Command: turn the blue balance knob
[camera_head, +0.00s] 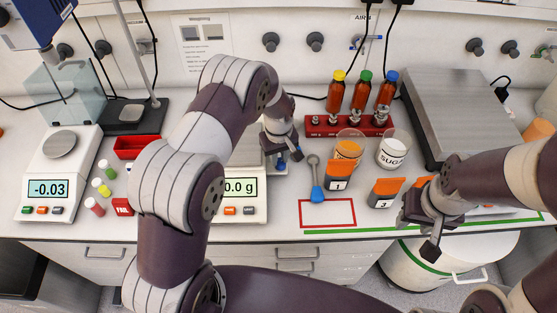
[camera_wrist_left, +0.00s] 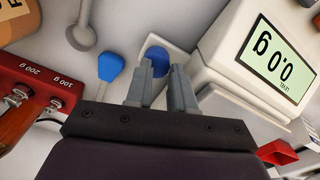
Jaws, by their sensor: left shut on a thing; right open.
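The blue balance knob (camera_wrist_left: 157,58) sits on a small white base beside the middle balance (camera_wrist_left: 215,62) in the left wrist view. My left gripper (camera_wrist_left: 160,75) is shut on the knob, with its two grey fingers on either side of it. In the head view, my left gripper (camera_head: 283,158) is at the right side of the middle balance (camera_head: 246,205), whose display reads 0.0 g. My right gripper (camera_head: 418,232) is open and empty near the front edge of the bench at the right. My left arm hides part of the balance.
A blue paddle-shaped piece (camera_wrist_left: 111,67) lies close beside the knob. A red weight rack (camera_head: 322,127), jars and orange-lidded boxes (camera_head: 337,184) stand to the right. The red-outlined area (camera_head: 328,222) is clear.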

